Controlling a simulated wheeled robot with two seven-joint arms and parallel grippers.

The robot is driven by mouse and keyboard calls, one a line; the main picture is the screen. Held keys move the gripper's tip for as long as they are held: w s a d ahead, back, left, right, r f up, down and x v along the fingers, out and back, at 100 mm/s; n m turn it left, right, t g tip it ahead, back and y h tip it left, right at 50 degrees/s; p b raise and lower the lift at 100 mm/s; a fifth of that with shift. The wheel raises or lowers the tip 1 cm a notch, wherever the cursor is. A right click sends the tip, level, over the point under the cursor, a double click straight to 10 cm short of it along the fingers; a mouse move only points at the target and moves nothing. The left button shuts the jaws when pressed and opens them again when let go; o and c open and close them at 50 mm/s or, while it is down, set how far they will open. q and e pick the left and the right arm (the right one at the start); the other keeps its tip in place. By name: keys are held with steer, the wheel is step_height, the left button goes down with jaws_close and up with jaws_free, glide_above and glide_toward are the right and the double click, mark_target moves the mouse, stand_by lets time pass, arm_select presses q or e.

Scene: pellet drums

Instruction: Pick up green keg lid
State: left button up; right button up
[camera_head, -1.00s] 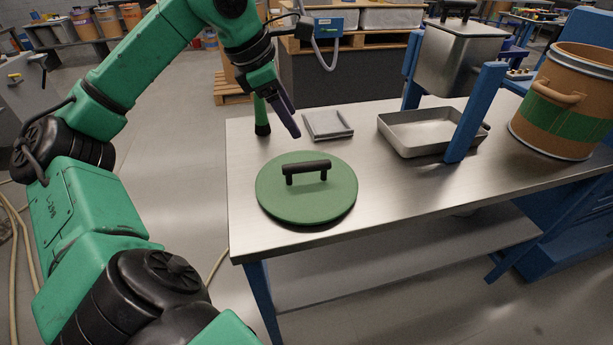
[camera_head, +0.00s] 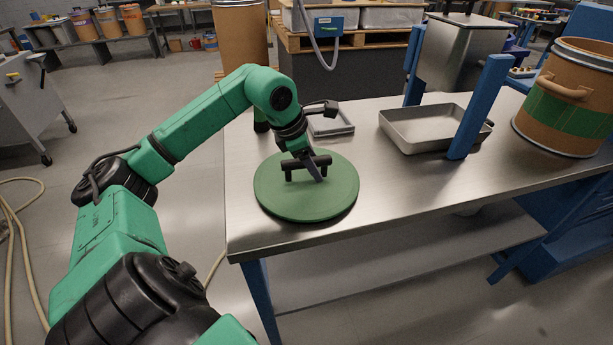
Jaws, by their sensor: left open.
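The green keg lid (camera_head: 292,206) lies flat on the steel table, near its left front corner. Its black bar handle (camera_head: 296,173) stands up from the middle. My left gripper (camera_head: 316,172) is open and reaches down over the lid from behind, with its fingers at the right part of the handle. I cannot tell whether the fingers touch the handle, and part of the handle is hidden by the gripper. My right gripper is not in view.
The steel table (camera_head: 400,184) is bare to the right of the lid. A small grey tray (camera_head: 343,129) lies behind the gripper. A metal pan (camera_head: 428,147), a blue post (camera_head: 480,108) and a brown keg with a green band (camera_head: 568,112) stand farther right.

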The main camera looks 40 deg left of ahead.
arm_select(q)
jaws_close()
